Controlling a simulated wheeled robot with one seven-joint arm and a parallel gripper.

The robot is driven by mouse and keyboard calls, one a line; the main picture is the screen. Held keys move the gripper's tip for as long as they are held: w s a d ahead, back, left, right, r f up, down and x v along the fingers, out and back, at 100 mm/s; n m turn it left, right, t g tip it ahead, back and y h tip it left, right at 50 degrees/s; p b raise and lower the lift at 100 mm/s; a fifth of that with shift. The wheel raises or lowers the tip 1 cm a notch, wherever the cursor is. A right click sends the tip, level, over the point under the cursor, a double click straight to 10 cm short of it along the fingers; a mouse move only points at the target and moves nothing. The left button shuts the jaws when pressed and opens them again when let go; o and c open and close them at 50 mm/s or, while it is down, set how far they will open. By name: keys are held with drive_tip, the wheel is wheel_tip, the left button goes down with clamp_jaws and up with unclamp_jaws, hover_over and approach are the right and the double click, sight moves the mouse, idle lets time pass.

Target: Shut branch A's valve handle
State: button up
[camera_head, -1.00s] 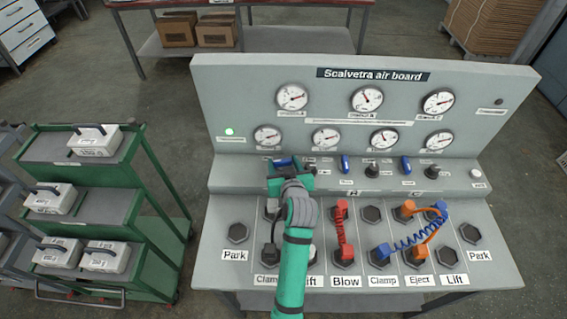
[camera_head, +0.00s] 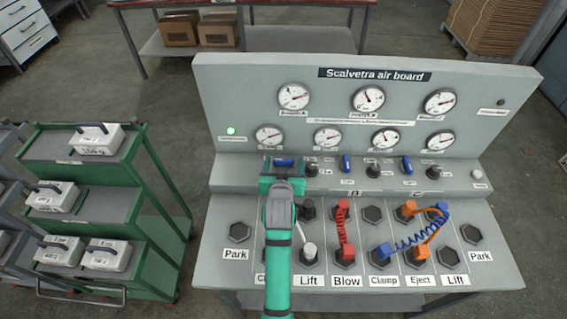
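The Scalvetra air board (camera_head: 505,150) fills the right of the view. A blue valve handle (camera_head: 285,163), leftmost on the ledge, shows just beyond my gripper (camera_head: 282,174) and lies crosswise, left to right. I take it as branch A's; its label is hidden. The middle blue handle (camera_head: 346,164) and right blue handle (camera_head: 407,165) stand lengthwise instead. My gripper is at the leftmost handle, seen from behind. Its fingertips are hidden, so I cannot tell whether they touch the handle or how far they are open.
Round gauges (camera_head: 294,96) line the upright panel; a green lamp (camera_head: 231,131) glows at left. Black knobs stand between the handles. Red (camera_head: 346,232) and blue coiled (camera_head: 400,246) hoses lie on the lower deck, right of my arm. A green cart (camera_head: 150,170) stands left.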

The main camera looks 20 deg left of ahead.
drive_tip(key=shift+s+a, duration=0.1)
drive_tip(key=v, duration=1)
drive_tip(key=shift+s+r, duration=0.15)
drive_tip(key=shift+s, duration=0.1)
drive_tip(key=shift+d, duration=0.25)
